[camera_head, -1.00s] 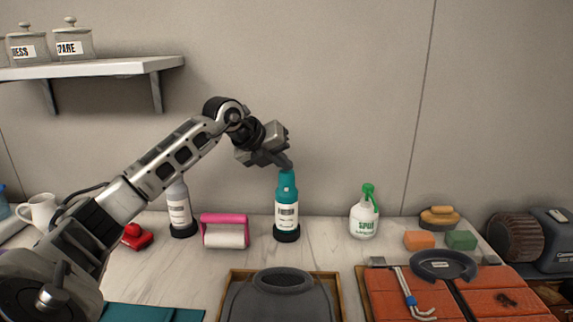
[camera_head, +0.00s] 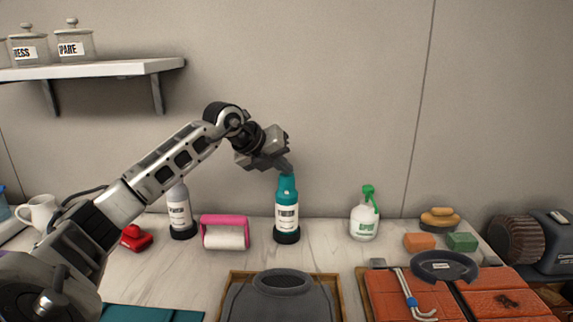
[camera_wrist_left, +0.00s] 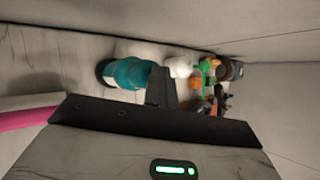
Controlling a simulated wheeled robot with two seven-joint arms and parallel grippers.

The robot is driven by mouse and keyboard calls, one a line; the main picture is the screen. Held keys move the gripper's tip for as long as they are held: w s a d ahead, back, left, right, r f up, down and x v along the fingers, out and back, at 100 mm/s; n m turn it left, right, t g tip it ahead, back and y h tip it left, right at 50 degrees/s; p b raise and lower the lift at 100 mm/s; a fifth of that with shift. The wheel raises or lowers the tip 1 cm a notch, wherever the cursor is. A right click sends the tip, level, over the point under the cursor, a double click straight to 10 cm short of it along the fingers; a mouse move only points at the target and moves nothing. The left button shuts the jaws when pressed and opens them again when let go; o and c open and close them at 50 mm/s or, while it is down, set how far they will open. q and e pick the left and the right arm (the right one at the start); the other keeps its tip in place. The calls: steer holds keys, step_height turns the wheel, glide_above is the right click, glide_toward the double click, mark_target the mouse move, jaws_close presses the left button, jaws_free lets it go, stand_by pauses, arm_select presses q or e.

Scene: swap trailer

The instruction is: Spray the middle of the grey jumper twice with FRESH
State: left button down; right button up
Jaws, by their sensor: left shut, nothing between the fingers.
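A teal bottle (camera_head: 287,194) with a white label stands upright on the counter in its dark holder. The label's word is too blurred to read. My left gripper (camera_head: 286,168) is shut with nothing held, its fingers at the top of this bottle; I cannot tell whether they touch. The left wrist view shows the teal bottle (camera_wrist_left: 130,73) lying sideways in the picture, just beyond the dark fingers (camera_wrist_left: 160,88). The dark grey jumper (camera_head: 285,305) lies in a wooden tray (camera_head: 335,292) at the front, its neck opening facing up. My right gripper is out of view.
A grey bottle (camera_head: 179,208) and a pink-handled roller (camera_head: 224,232) stand left of the teal bottle. A green-topped spray bottle (camera_head: 364,218) stands to the right. Sponges (camera_head: 420,241) and a brick-red board (camera_head: 500,292) lie farther right. A shelf (camera_head: 110,69) hangs upper left.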

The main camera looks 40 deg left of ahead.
mark_target(283, 175)
arm_select(q)
steer(key=shift+s+d+f+g, duration=0.15)
steer(key=shift+f+g, duration=0.15)
steer(key=shift+f, duration=0.55)
steer(key=r+p, duration=0.1)
steer(key=r, duration=0.1)
steer(key=r+p, duration=0.1)
steer(key=p, duration=0.1)
steer(key=shift+w+r, duration=0.2)
steer(key=shift+r, duration=0.15)
step_height(283, 175, up, 3)
steer(key=shift+f+p, duration=0.1)
steer(key=shift+p, duration=1.15)
steer(key=shift+a, duration=0.2)
